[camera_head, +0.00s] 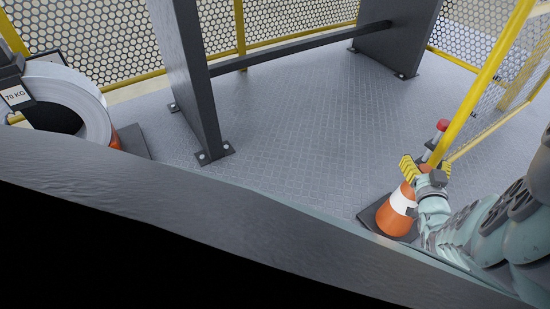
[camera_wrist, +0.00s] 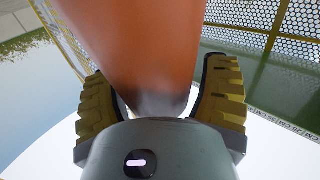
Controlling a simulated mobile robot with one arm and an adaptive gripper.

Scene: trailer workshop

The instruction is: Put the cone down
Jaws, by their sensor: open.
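The cone (camera_head: 398,207) is orange with a white band and a dark square base. It stands by the yellow post at the right of the head view, and its base looks to be on the floor. My gripper (camera_head: 426,170) is at the cone's upper part, with its yellow ridged fingers apart. In the wrist view the orange cone (camera_wrist: 145,45) fills the space between the open fingers of my gripper (camera_wrist: 157,88). A gap shows beside the right finger. Whether the left finger touches the cone is unclear.
A yellow post (camera_head: 480,85) and mesh fence (camera_head: 515,75) stand close to my gripper. A dark table-like frame (camera_head: 190,75) stands on the grey floor (camera_head: 300,140), which is clear in the middle. A white ring-shaped roll (camera_head: 95,105) and another orange cone (camera_head: 115,140) are at left.

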